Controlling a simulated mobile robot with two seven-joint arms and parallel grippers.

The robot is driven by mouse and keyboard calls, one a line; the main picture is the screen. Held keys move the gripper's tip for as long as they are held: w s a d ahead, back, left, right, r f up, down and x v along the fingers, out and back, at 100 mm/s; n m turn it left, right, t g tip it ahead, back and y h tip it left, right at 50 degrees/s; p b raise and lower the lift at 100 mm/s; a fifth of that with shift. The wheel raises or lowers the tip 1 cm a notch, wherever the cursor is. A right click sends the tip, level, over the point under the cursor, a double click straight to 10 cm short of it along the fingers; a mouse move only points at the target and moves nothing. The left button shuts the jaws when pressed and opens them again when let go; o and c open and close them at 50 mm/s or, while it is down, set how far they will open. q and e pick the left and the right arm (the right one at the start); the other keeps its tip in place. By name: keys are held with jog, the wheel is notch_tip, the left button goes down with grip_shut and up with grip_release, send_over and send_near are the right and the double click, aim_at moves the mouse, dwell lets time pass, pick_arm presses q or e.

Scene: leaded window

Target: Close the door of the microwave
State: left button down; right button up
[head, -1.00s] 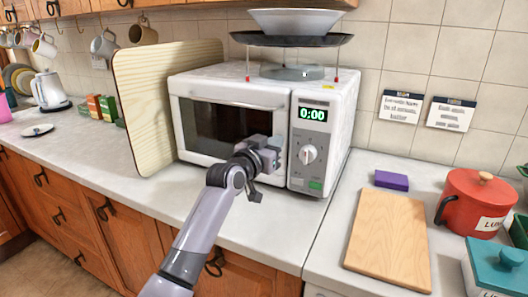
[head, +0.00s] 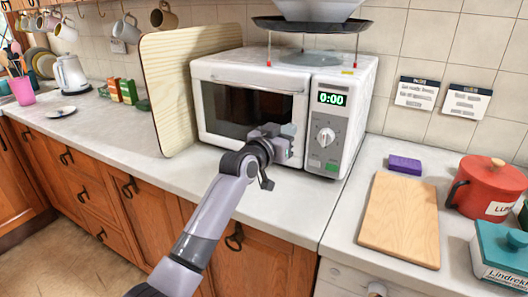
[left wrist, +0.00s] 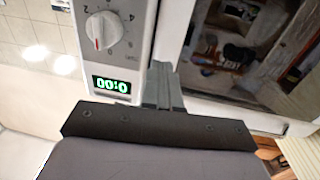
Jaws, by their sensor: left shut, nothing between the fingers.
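The white microwave (head: 340,118) stands on the counter, its display reading 0:00. Its door (head: 240,110), with a dark window, looks flush or nearly flush with the front; a small gap cannot be ruled out. My left gripper (head: 287,143) is shut and empty at the right edge of the door, beside the control panel. In the left wrist view the fingers (left wrist: 162,88) are together between the control panel (left wrist: 105,45) and the dark door window (left wrist: 245,50). They hide part of the door's edge, and I cannot tell whether they touch it. My right gripper is not in view.
A wooden board (head: 175,90) leans at the microwave's left side. A black tray (head: 310,24) on a rack stands on top. To the right are a cutting board (head: 400,220), a purple sponge (head: 405,164) and a red pot (head: 485,187). The counter before the microwave is clear.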

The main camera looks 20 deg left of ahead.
pick_arm(q)
jog(key=d+v, duration=0.1)
jog(key=v, duration=0.9)
jog(key=shift+b, duration=0.45)
jog(key=s+f+g+y, duration=0.1)
jog(key=s+f+g, duration=0.5)
jog(key=s+f, duration=0.9)
jog(key=s+a+f+g+y, duration=0.1)
jog(key=s+f+g, duration=0.4)
jog(key=s, duration=0.6)
jog(key=s+a+f+g+y, duration=0.1)
jog(key=s+f+g+y, duration=0.15)
jog(key=s+f, duration=0.6)
jog(key=w+d+f+t+h, duration=0.2)
jog(key=w+f+t+h, duration=0.1)
jog(key=f+t, duration=0.3)
jog(key=shift+x, duration=0.95)
